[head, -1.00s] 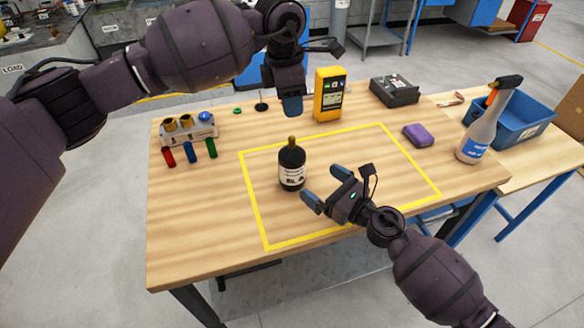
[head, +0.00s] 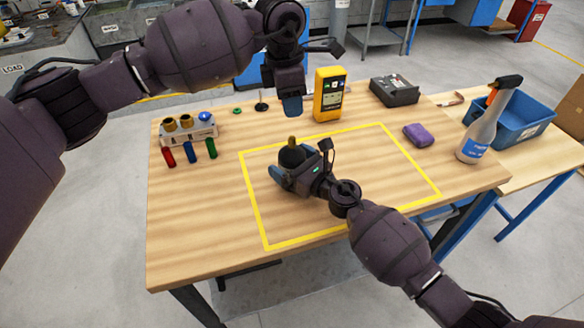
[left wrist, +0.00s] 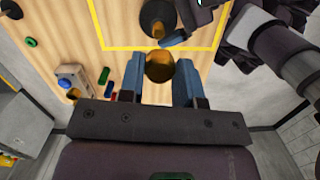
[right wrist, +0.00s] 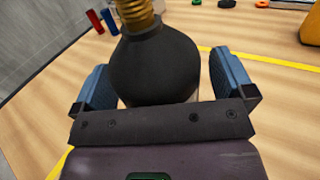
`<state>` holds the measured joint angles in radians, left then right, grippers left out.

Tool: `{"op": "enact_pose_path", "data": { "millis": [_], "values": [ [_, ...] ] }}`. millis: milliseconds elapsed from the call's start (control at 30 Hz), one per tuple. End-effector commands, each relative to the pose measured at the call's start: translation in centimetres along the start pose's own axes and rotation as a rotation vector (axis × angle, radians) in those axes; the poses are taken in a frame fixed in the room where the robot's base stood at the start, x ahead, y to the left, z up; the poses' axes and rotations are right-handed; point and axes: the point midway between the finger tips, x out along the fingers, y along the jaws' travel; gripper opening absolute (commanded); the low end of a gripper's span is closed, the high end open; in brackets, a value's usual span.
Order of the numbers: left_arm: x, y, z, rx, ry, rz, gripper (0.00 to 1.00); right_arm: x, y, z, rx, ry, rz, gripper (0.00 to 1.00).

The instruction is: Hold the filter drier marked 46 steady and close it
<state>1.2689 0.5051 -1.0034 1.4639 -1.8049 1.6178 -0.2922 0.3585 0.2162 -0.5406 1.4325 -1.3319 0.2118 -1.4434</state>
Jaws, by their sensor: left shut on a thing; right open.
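The filter drier (head: 291,155), a black bottle-shaped body with a threaded brass neck, stands upright inside the yellow outline. My right gripper (head: 282,170) is around its body, open. In the right wrist view, its blue fingers flank the dark body (right wrist: 155,65) with gaps on both sides. The label is hidden now, so its number cannot be read. My left gripper (head: 292,106) is above and behind the drier, pointing down. In the left wrist view, it is shut on a round brass cap (left wrist: 159,67), apart from the drier (left wrist: 158,18). The head view hides this cap.
A rack (head: 188,133) with brass pieces and a blue ball stands left, with red, blue and green cylinders before it. A yellow meter (head: 328,94), black box (head: 394,91), purple sponge (head: 418,135) and spray bottle (head: 484,125) stand behind and right. The front table is clear.

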Motion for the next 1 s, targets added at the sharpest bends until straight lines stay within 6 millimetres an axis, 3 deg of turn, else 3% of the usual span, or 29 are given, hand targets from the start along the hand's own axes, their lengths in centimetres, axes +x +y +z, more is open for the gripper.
{"op": "enact_pose_path", "data": {
  "millis": [133, 600, 767, 1000],
  "values": [
    [0.0, 0.0, 0.0, 0.000, 0.000, 0.000, 0.09, 0.0, 0.0, 0.0, 0.000, 0.000, 0.000, 0.98],
    [0.0, 0.0, 0.0, 0.000, 0.000, 0.000, 0.09, 0.0, 0.0, 0.0, 0.000, 0.000, 0.000, 0.28],
    [0.5, 0.0, -0.1, 0.000, 0.000, -0.001, 0.09, 0.0, 0.0, 0.0, 0.000, 0.000, 0.000, 0.28],
    [3.2, 0.0, -0.4, -0.001, 0.001, -0.002, 0.09, 0.0, 0.0, 0.0, 0.000, 0.000, 0.000, 0.27]
  ]
}}
